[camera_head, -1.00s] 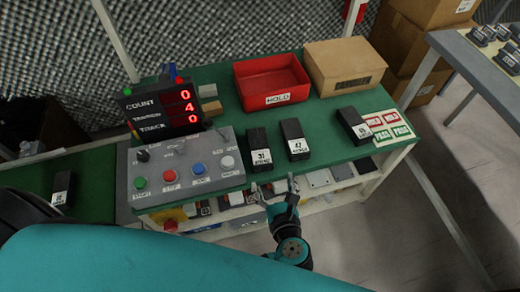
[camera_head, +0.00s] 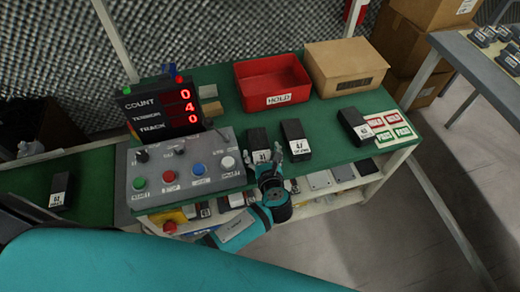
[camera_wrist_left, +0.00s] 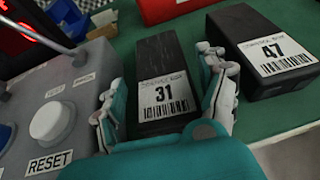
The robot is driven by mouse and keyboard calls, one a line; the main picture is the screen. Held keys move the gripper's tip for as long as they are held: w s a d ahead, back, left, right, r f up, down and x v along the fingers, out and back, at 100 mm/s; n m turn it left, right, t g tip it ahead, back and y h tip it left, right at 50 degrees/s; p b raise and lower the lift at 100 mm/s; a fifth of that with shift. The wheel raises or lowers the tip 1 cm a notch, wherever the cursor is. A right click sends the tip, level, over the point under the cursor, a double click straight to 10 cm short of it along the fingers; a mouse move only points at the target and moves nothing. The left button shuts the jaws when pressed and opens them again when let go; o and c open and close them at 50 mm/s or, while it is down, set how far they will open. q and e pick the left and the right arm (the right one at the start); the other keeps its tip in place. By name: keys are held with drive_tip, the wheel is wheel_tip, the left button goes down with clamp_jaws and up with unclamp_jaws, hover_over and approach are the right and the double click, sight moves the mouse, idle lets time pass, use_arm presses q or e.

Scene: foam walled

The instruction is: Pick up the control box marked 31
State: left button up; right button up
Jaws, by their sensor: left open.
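The control box marked 31 (camera_head: 257,138) is a black block lying on the green bench top, its white label facing me. In the left wrist view the box (camera_wrist_left: 158,60) lies between the two fingers, its number 31 readable. My left gripper (camera_head: 264,160) is open at the near end of this box, with a finger on each side. In the left wrist view the gripper (camera_wrist_left: 160,78) holds nothing; whether a finger touches the box I cannot tell. My right gripper is not in view.
The box marked 47 (camera_head: 294,137) stands close on the right. The grey button panel (camera_head: 185,170) is close on the left. Another black box (camera_head: 354,125) lies farther right, and a red HOLD tray (camera_head: 271,82) behind. A lower shelf is under the bench.

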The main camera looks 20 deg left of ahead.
use_arm(q)
drive_tip(key=shift+x, duration=1.15)
drive_tip(key=shift+s, duration=0.1)
drive_tip(key=c, duration=1.1)
drive_tip(key=shift+c, duration=0.4)
drive_tip(key=shift+r, duration=0.15)
